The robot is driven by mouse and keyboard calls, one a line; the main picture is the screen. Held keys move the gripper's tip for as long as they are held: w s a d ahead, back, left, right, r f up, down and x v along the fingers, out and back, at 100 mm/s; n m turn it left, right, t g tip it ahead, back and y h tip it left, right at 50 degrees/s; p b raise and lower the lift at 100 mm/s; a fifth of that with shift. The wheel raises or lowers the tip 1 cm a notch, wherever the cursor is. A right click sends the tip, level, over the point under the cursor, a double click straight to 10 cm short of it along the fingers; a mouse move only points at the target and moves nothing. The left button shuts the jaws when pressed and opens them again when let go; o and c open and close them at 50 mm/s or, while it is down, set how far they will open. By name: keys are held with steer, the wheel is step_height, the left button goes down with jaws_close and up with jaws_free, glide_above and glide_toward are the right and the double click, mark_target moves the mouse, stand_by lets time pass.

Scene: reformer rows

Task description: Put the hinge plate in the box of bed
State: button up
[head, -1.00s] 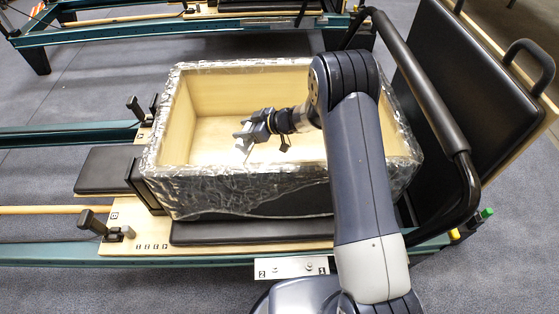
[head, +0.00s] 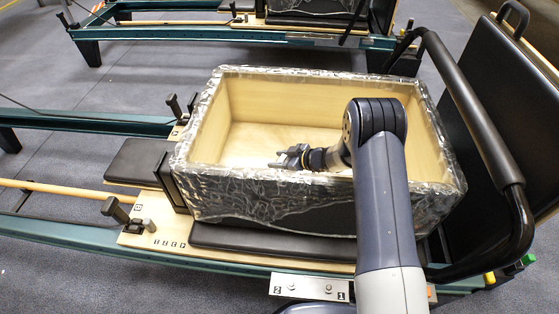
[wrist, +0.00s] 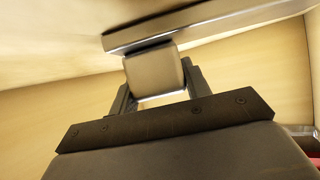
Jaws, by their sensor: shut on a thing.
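The box (head: 315,75) is an open wooden box wrapped in shiny clear film, standing on the reformer bed. My gripper (head: 284,160) reaches down inside it, near the front wall. In the wrist view my gripper (wrist: 160,95) is shut on the hinge plate (wrist: 155,70), a grey metal piece between the two dark fingers, with a long flat metal bar (wrist: 200,22) beyond them. Pale wood lies around it. In the head view the plate is too small to make out clearly. I cannot tell whether it touches the box floor.
A padded black board (head: 500,100) and a black curved bar (head: 475,110) stand close on the right. Another reformer (head: 170,30) stands behind. The box interior looks otherwise empty.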

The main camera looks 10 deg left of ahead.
steer(key=shift+r, duration=0.1)
steer(key=o, duration=1.2)
steer(key=shift+r, duration=0.1)
steer(key=p+v, duration=0.2)
steer(key=v, duration=1)
steer(key=shift+p, duration=0.4)
steer(key=shift+a, duration=0.1)
